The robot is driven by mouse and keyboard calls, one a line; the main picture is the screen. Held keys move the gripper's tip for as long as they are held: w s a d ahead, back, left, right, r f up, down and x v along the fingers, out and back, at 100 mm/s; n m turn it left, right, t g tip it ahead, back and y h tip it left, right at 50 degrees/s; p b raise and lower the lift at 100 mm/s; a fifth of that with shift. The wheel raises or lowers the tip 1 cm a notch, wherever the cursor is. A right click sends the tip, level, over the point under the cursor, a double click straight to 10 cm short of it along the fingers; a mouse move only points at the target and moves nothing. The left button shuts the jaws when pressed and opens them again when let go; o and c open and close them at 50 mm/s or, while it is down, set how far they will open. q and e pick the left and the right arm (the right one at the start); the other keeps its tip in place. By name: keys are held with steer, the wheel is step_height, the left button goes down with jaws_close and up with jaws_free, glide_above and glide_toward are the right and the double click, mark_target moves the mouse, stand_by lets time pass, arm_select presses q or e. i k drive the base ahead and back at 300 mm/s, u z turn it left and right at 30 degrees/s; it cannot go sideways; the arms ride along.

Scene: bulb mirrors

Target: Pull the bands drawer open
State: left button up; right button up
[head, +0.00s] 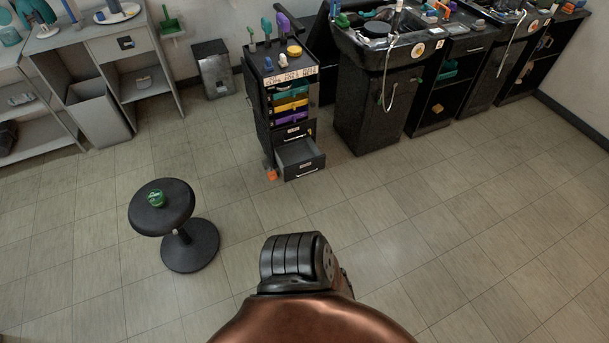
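A black trolley (262,112) stands across the floor at the upper middle. It has two labelled drawers low on its front. The upper drawer (293,132) looks shut. The lower drawer (305,168) is pulled out, and its grey inside shows from above. The label writing is too small to read, so I cannot tell which is the bands drawer. Neither of my grippers is in view.
A black stool (146,219) with a green tub (156,198) on it stands at left. An orange object (272,175) is by the trolley's foot. A black basin unit (362,117) stands right of the trolley.

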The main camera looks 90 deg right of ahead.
mark_target(302, 157)
steer(key=z, duration=0.55)
steer(key=i, duration=1.15)
steer(key=z, duration=1.75)
steer(key=i, duration=0.8)
steer(key=z, duration=0.8)
steer(key=i, duration=0.4)
steer(key=u, duration=0.1)
